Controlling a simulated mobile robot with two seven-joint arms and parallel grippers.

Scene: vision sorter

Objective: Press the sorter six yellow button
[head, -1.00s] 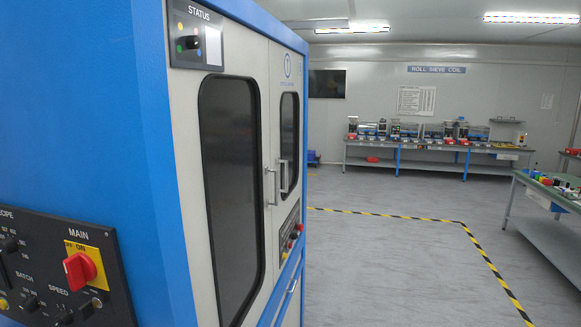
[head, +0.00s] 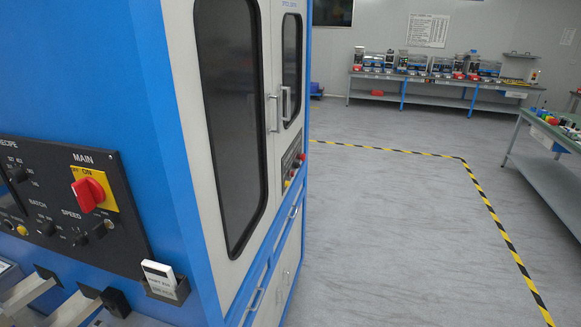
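A large blue and white machine (head: 145,130) fills the left side of the head view. On its near face is a black control panel (head: 60,175) marked MAIN, with a red rotary switch (head: 88,194) on a yellow plate, small dials and a small yellow button (head: 22,231) at the panel's lower left. Another small yellow button (head: 286,184) is on the side panel beside red buttons, below the dark windows. No label reading sorter six can be made out.
A small holder with a white card (head: 160,276) juts from the machine's near corner. Open grey floor (head: 400,230) lies to the right, with yellow-black tape (head: 490,210). A green-topped bench (head: 550,135) stands at right.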

